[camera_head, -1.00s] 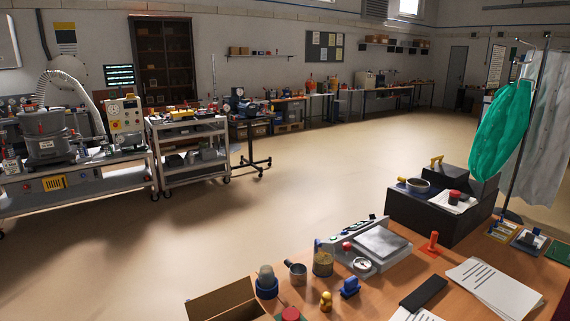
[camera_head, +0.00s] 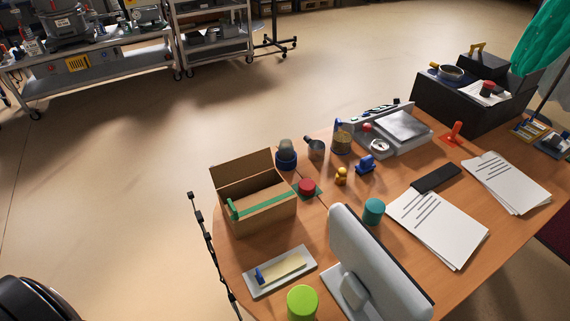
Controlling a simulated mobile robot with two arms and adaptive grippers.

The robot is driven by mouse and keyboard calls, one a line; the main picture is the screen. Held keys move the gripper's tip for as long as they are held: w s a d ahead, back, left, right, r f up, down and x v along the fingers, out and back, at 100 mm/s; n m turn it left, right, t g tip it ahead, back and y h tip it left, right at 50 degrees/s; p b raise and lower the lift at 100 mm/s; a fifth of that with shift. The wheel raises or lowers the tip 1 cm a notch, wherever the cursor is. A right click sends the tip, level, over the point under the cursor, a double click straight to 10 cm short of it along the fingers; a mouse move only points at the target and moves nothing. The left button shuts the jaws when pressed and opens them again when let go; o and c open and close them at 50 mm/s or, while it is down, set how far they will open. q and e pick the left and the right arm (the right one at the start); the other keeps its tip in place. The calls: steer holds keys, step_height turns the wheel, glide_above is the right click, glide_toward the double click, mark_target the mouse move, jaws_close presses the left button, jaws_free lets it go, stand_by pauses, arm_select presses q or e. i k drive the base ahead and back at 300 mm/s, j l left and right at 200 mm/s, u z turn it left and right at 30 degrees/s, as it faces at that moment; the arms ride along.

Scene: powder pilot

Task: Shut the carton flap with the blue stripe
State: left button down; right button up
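An open cardboard carton (camera_head: 262,219) stands at the left end of the wooden desk. One plain brown flap (camera_head: 242,172) stands up at its far side. A green strip (camera_head: 262,201) runs along the near side of the opening, with a short green piece at its left end. I see no blue stripe on the carton from here. The carton's floor is partly visible and looks pale and empty. Neither of my grippers is in view.
Close to the carton are a red-topped item (camera_head: 307,187), a blue cup (camera_head: 287,158) and a tray with a blue-handled tool (camera_head: 280,271). A monitor (camera_head: 375,265) stands at the near edge. A thin black rod (camera_head: 209,240) runs beside the desk's left edge.

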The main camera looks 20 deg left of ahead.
mark_target(240, 169)
steer(key=j+z, duration=1.3)
steer(key=l, duration=0.1)
